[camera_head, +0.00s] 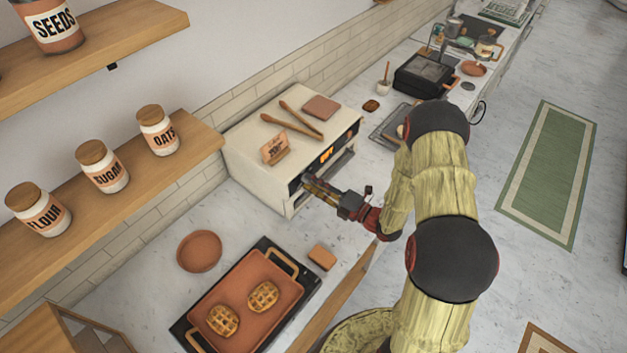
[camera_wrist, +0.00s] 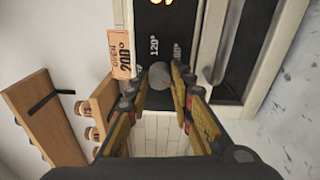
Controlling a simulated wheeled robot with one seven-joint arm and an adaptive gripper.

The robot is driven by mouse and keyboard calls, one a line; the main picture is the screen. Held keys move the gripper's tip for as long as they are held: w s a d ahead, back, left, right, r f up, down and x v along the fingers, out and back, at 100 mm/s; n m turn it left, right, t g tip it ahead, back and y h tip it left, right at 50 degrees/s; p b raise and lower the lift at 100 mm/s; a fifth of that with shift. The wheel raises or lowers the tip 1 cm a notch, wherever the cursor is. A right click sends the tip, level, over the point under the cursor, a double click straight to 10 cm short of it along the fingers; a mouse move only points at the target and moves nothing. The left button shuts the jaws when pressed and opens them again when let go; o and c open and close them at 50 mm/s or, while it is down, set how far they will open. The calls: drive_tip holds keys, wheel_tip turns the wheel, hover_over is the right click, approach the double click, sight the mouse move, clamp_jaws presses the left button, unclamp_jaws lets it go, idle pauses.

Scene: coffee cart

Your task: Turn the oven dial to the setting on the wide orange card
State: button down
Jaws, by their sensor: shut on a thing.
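The white oven (camera_head: 245,150) stands on the counter with a dark front panel and a lit orange display (camera_head: 327,155). An orange card (camera_head: 274,148) stands in a wooden holder on top of it; in the wrist view the card (camera_wrist: 121,55) reads "OVEN 200°". My gripper (camera_head: 309,184) is at the near end of the oven front. In the wrist view its fingers (camera_wrist: 160,82) are shut on the round grey dial (camera_wrist: 160,76), one on each side. Labels including "120°" (camera_wrist: 154,46) show beside the dial. I cannot make out where the dial points.
A tray (camera_head: 290,290) with two waffles and a round plate (camera_head: 199,251) are on the near counter. A shelf (camera_head: 190,150) with jars hangs at left.

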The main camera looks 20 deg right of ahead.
drive_tip(key=shift+s+f, duration=0.1)
drive_tip(key=shift+f, duration=0.05)
idle(0.3)
drive_tip(key=c, duration=1.6)
unclamp_jaws()
drive_tip(key=shift+o, duration=0.2)
drive_tip(key=v, duration=1.1)
drive_tip(key=shift+s+d, duration=0.3)
